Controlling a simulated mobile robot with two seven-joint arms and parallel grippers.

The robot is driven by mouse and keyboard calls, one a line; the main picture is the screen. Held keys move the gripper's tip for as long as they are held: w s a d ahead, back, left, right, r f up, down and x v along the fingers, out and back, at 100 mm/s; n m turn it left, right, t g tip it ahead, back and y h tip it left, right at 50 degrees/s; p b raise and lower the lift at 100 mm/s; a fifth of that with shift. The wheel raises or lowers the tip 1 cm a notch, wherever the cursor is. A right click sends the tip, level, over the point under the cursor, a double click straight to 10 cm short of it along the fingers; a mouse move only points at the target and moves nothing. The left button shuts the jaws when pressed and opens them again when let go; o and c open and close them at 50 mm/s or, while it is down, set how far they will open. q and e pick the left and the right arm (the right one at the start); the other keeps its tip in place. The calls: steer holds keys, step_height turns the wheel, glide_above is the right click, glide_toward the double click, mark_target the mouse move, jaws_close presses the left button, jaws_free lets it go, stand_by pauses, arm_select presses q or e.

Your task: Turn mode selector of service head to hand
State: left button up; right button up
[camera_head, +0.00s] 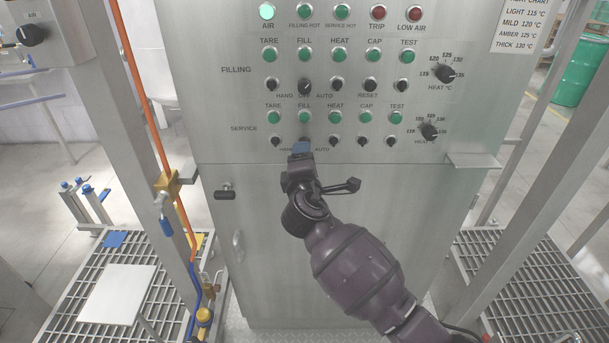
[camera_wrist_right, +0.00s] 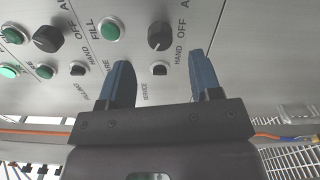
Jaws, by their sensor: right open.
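The service head's mode selector (camera_wrist_right: 160,36) is a large dark round knob with HAND and OFF lettering beside it in the right wrist view. In the head view it is mostly hidden behind my right gripper (camera_head: 301,149). I cannot tell which mark it points to. My right gripper (camera_wrist_right: 160,61) is open, its two blue fingers apart, facing the panel. The selector shows beyond the fingertips, between their lines. A smaller dark knob (camera_wrist_right: 159,69) shows between the fingers. My left gripper is not in view.
The steel cabinet (camera_head: 350,190) carries the filling row's mode selector (camera_head: 305,86) above, green buttons (camera_head: 335,117) and service heat dial (camera_head: 430,132). A cabinet handle (camera_head: 225,190) projects at lower left. A shelf (camera_head: 473,160) juts out right. An orange hose (camera_head: 143,90) runs at left.

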steer(key=s, duration=0.5)
steer(key=shift+s, duration=0.3)
steer(key=s+d+f+m+g+y+b, duration=0.1)
steer(key=s+d+f+m+y, duration=0.1)
steer(key=s+d+f+m, duration=0.45)
steer(key=s+d+f+m+g+y+b, duration=0.15)
steer(key=s+d+f+m, duration=0.25)
steer(key=d+f+m, duration=0.55)
steer(key=s+d+f+m+g+h, duration=0.1)
steer(key=s+d+f+g+h, duration=0.1)
steer(key=s+d+f, duration=0.4)
steer(key=s+d+f+m+g+h, duration=0.1)
steer(key=s+d+f, duration=0.4)
steer(key=s, duration=0.7)
steer(key=shift+s+d+f+m+g+h, duration=0.25)
steer(key=shift+d+f+m+g+h, duration=0.25)
steer(key=shift+f, duration=0.4)
